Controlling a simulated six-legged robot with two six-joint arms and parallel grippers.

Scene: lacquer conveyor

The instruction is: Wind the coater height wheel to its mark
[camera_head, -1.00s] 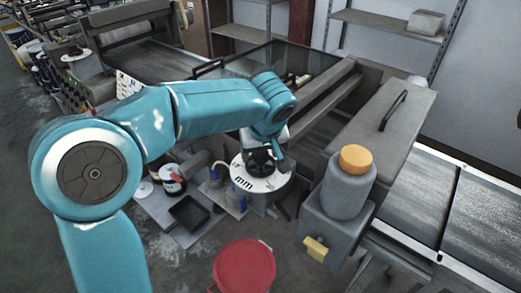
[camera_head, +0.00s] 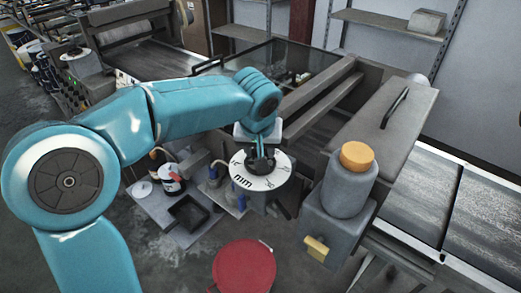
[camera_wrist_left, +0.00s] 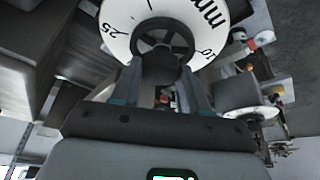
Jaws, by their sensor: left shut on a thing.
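The coater height wheel (camera_head: 262,168) is a small black wheel on a round white dial (camera_head: 275,180) marked "mm". In the left wrist view the dial (camera_wrist_left: 118,14) shows the figures 25 and 10 around the black spoked hub. My left gripper (camera_head: 262,156) comes down onto the wheel from above. In the left wrist view its two fingers (camera_wrist_left: 162,74) are shut on the wheel's dark knob (camera_wrist_left: 163,61). The gripper hides part of the wheel, and I cannot make out a mark on the dial. My right gripper is not in view.
A grey canister with an orange cap (camera_head: 357,156) stands right of the dial. A red round lid (camera_head: 244,267) is in front. A dark square tray (camera_head: 188,213) and small pots lie to the left. The conveyor belt (camera_head: 410,195) runs at the right.

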